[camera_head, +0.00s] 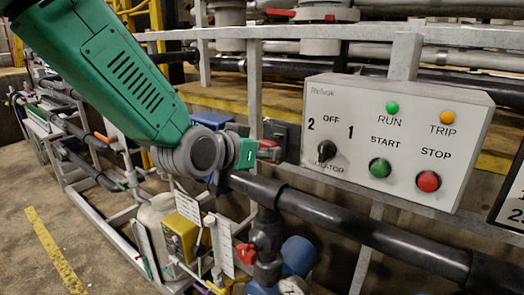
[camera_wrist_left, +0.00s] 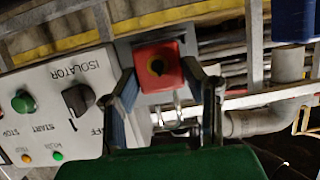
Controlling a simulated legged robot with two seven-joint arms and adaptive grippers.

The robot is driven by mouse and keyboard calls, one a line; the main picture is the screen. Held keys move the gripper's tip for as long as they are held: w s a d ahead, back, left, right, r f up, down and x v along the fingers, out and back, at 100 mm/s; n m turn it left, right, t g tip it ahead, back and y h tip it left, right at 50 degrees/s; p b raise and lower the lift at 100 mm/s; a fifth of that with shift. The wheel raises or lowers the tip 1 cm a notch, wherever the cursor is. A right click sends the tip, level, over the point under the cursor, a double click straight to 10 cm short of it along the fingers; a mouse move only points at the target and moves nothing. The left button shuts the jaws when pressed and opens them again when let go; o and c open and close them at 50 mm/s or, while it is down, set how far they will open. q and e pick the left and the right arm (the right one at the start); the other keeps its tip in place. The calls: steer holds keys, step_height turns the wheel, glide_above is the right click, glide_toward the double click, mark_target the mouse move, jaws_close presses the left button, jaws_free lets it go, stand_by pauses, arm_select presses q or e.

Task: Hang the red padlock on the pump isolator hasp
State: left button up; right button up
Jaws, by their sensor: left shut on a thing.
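The red padlock (camera_head: 268,151) is in the jaws of my left gripper (camera_head: 256,152), just left of the control box. In the left wrist view the padlock's red body (camera_wrist_left: 158,62), with a dark round keyway, sits between the two fingertips of the left gripper (camera_wrist_left: 160,75). A bright metal loop, seemingly the shackle (camera_wrist_left: 174,114), shows below the body. A dark plate (camera_head: 287,134), apparently the hasp mount, is right behind the padlock in the head view. The hasp's opening is hidden, and I cannot tell whether the shackle passes through it. My right gripper is out of view.
The grey control box (camera_head: 400,135) with isolator knob (camera_head: 327,151), buttons and lamps is close on the right. A thick black pipe (camera_head: 345,222) runs below the gripper. Grey rail posts (camera_head: 255,80) stand behind. A valve with a red handle (camera_head: 246,254) is lower down.

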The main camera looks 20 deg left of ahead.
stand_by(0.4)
arm_select(q)
steer(key=shift+s+a, duration=0.2)
steer(key=shift+s, duration=0.3)
steer(key=shift+w+a, duration=0.1)
steer(key=shift+a, duration=0.05)
stand_by(0.4)
steer(key=shift+w+d, duration=0.3)
steer(key=shift+w, duration=0.55)
steer(key=shift+w+d, duration=0.3)
steer(key=shift+w, duration=0.55)
stand_by(1.1)
steer(key=shift+f, duration=0.2)
stand_by(0.5)
steer(key=o, duration=1.1)
